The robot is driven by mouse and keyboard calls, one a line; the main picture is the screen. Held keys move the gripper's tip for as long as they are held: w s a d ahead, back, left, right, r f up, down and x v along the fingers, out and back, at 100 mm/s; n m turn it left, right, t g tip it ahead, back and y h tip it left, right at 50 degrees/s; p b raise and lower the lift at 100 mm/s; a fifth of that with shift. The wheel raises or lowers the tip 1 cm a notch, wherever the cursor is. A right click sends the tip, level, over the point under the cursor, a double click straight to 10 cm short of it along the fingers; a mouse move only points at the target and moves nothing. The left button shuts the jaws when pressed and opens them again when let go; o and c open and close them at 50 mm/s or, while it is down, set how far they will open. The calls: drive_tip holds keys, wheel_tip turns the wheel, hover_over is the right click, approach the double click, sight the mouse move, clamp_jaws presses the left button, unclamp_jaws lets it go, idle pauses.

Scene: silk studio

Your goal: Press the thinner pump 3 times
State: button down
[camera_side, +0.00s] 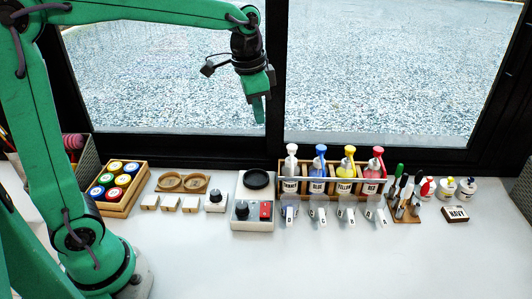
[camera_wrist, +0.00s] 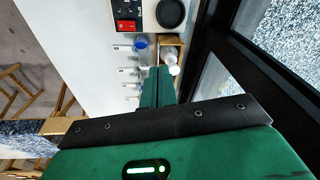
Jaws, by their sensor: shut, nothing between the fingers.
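The thinner pump (camera_side: 290,167) is a white-topped bottle with a dark-lettered label, upright at the left end of a wooden rack (camera_side: 313,191). Blue (camera_side: 320,168), yellow (camera_side: 348,170) and red (camera_side: 375,171) pump bottles stand to its right. My gripper (camera_side: 258,120) is green, shut and empty. It points down in front of the window, above the bench and a little left of the thinner pump in the side view. In the wrist view, a white pump top (camera_wrist: 170,56) shows just beyond my shut fingertips (camera_wrist: 160,70), which hide what lies behind them.
A scale-like device with a black round plate (camera_side: 256,180) and a red switch (camera_side: 265,210) stands left of the rack. Tools (camera_side: 403,195) stand to the right. The front bench (camera_side: 300,265) is clear; the window frame (camera_side: 200,143) rises behind.

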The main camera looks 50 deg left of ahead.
sight(292, 146)
drive_tip(key=w+f+m, duration=0.1)
drive_tip(key=w+f, duration=0.1)
drive_tip(key=w, duration=0.1)
drive_tip(key=w+d+f+m+g, duration=0.1)
drive_tip(key=w+f, duration=0.1)
drive_tip(key=w, duration=0.1)
drive_tip(key=w+d+f+m+g, duration=0.1)
drive_tip(key=w+f, duration=0.1)
drive_tip(key=w, duration=0.1)
drive_tip(key=shift+w+f, duration=0.25)
drive_tip(key=shift+w, duration=0.05)
drive_tip(key=shift+f, duration=2.2)
idle(0.5)
drive_tip(key=shift+r, duration=0.85)
drive_tip(key=shift+f, duration=1.05)
idle(0.9)
drive_tip(key=shift+r, duration=1.05)
